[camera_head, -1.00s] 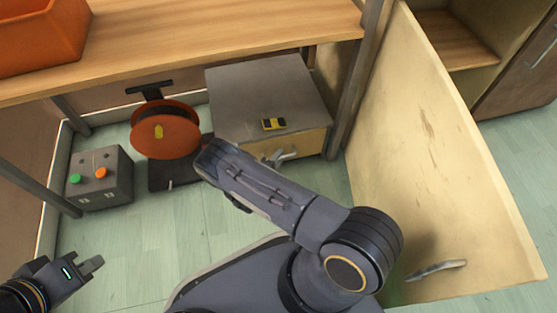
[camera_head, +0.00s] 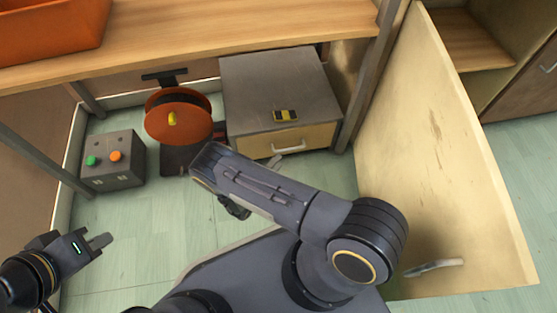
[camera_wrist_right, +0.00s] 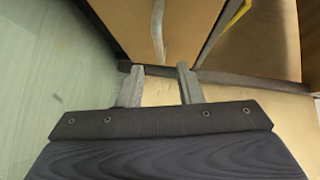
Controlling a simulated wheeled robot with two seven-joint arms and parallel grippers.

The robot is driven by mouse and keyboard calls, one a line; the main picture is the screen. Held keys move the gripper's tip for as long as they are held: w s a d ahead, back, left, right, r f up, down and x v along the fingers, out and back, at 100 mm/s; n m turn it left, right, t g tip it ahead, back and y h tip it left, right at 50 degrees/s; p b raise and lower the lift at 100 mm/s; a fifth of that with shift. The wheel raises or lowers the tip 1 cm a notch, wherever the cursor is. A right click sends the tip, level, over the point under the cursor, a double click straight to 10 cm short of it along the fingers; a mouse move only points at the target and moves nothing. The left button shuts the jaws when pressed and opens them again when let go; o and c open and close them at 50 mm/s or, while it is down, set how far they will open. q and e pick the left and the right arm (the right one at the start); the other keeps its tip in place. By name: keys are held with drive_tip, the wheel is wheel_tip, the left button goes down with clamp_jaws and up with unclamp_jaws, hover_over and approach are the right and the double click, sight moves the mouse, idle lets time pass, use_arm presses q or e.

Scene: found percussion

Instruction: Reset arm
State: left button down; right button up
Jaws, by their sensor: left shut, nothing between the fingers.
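My left gripper (camera_head: 106,240) is at the lower left of the head view, shut and empty, above the bare floor. My right arm reaches from the bottom centre toward the left, and its forearm hides most of the right gripper. A grey fingertip (camera_head: 275,161) shows just past the forearm, below the drawer handle (camera_head: 289,147). In the right wrist view the right gripper (camera_wrist_right: 159,84) has its two fingers apart with nothing between them. A curved handle (camera_wrist_right: 158,30) on a wooden panel lies beyond the fingers, apart from them.
A grey cabinet (camera_head: 265,80) bears a yellow-and-black item (camera_head: 286,115). An orange reel (camera_head: 180,122) and a button box (camera_head: 116,172) stand to its left. An orange bin (camera_head: 50,30) sits on the wooden shelf (camera_head: 200,38). A large pale panel (camera_head: 420,130) stands at right.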

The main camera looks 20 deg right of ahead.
idle(0.4)
drive_tip(key=s+d+r+m+g+y, duration=0.2)
drive_tip(key=r+m+g, duration=0.2)
drive_tip(key=r+m, duration=0.4)
drive_tip(key=s+d+r+m+g+y+p, duration=0.15)
drive_tip(key=r+m+g, duration=0.25)
drive_tip(key=r+m, duration=0.4)
drive_tip(key=s+d+r+m+g+y+b, duration=0.1)
drive_tip(key=s+d+r+m+g+y, duration=0.15)
drive_tip(key=r+m, duration=0.55)
drive_tip(key=s+a+r+m+t+y+p, duration=0.1)
drive_tip(key=s+a+r+m+t+y, duration=0.4)
drive_tip(key=s+r+m, duration=0.45)
drive_tip(key=s+a+r+m+t+y+p, duration=0.1)
drive_tip(key=s+a+r+m+t+y, duration=0.15)
drive_tip(key=s+r+m+y, duration=0.7)
wheel_tip(320, 180, up, 40)
drive_tip(key=w+m+h+p, duration=0.2)
drive_tip(key=w+p, duration=0.1)
drive_tip(key=p, duration=3.4)
drive_tip(key=shift+d+h+p, duration=0.25)
drive_tip(key=shift+h+p, duration=0.1)
drive_tip(key=shift+p, duration=0.05)
drive_tip(key=shift+f, duration=0.1)
